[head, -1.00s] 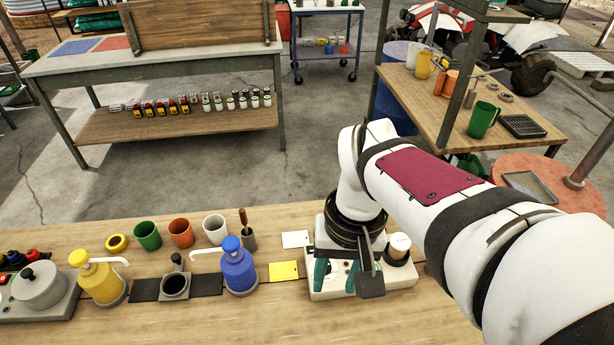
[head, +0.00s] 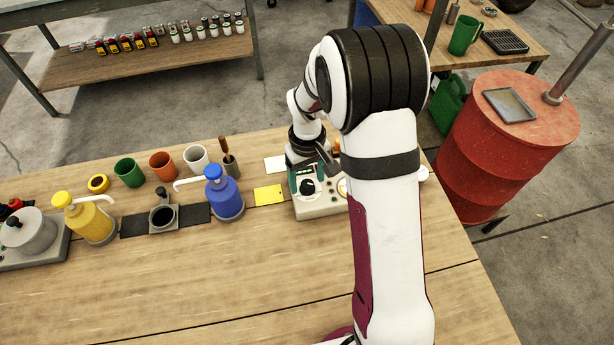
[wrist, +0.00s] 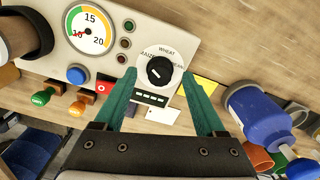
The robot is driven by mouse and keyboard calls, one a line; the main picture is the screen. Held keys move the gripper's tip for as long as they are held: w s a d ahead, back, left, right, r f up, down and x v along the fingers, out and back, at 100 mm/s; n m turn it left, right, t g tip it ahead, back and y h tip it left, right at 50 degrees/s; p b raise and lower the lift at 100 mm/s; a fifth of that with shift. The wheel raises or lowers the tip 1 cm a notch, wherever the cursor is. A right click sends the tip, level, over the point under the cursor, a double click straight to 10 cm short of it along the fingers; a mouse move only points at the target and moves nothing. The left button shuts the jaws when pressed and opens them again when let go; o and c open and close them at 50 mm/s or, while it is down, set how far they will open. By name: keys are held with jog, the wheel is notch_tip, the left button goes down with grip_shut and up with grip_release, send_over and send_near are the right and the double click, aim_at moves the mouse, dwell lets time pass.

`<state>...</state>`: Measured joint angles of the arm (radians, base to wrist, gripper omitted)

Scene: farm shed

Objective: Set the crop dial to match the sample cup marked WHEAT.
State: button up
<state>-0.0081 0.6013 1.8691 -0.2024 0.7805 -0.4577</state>
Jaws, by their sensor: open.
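The crop dial is a black knob on a white disc, on a pale control box (head: 322,208). In the wrist view the dial (wrist: 159,70) reads WHEAT at the top and MAIZE at the left; the right label is partly covered. A small pale mark on the knob seems to face lower left, toward MAIZE. My gripper (wrist: 158,77) is open, its teal fingers on either side of the dial; contact cannot be told. The head view shows my gripper (head: 306,175) over the box. A dark-rimmed cup (wrist: 42,28) is cut off at the wrist view's upper left; no marking is readable.
The box also has a gauge (wrist: 89,29) and a blue button (wrist: 77,74). A blue pump bottle (head: 225,195), a yellow card (head: 268,194) and a white card (head: 275,164) are left of it. A red barrel (head: 500,150) stands at right.

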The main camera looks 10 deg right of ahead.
jog(key=shift+f, duration=0.3)
grip_shut()
jog(key=shift+m, duration=0.4)
jog(key=m, duration=0.4)
jog(key=shift+m, duration=0.4)
jog(key=m, duration=0.5)
jog(key=shift+m, duration=0.7)
